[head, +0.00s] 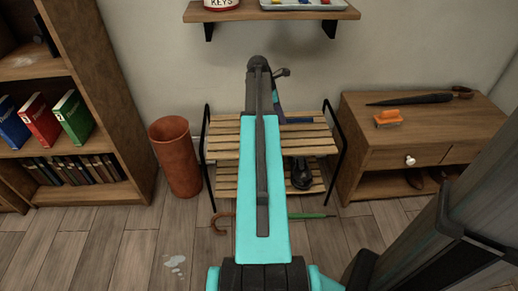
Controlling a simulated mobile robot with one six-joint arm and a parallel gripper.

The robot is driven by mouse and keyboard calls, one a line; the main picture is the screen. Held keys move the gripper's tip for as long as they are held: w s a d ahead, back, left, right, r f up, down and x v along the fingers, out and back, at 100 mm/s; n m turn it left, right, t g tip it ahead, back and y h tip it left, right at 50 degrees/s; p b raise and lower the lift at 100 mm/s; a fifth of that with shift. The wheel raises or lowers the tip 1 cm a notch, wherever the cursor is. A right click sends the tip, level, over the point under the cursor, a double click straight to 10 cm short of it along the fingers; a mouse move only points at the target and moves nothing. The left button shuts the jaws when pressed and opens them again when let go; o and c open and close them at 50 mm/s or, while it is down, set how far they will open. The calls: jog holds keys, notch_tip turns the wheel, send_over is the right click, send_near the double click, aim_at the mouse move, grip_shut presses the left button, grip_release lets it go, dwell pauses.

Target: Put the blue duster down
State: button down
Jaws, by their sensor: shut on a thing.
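My arm reaches out over the slatted bench (222,145) and covers the middle of it. My gripper is hidden behind the arm, so its jaws and anything between them do not show. A narrow strip of blue (298,120) shows at the bench's back edge, just right of the arm. I cannot tell whether it is part of the blue duster, or whether it rests on the bench. No other part of a duster can be made out.
Dark shoes (301,173) sit on the bench's lower rack. A terracotta bin (175,157) and a bookcase (118,95) stand left. At right, a cabinet (365,150) bears an orange brush (388,118) and a dark umbrella (410,99). A wall shelf (270,14) hangs above.

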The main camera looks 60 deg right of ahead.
jog(key=shift+f, duration=0.1)
jog(key=shift+f+b, duration=0.75)
jog(key=shift+f, duration=1.65)
jog(key=shift+f+b, duration=0.85)
jog(key=shift+f, duration=1.65)
jog(key=c, duration=1.7)
grip_release()
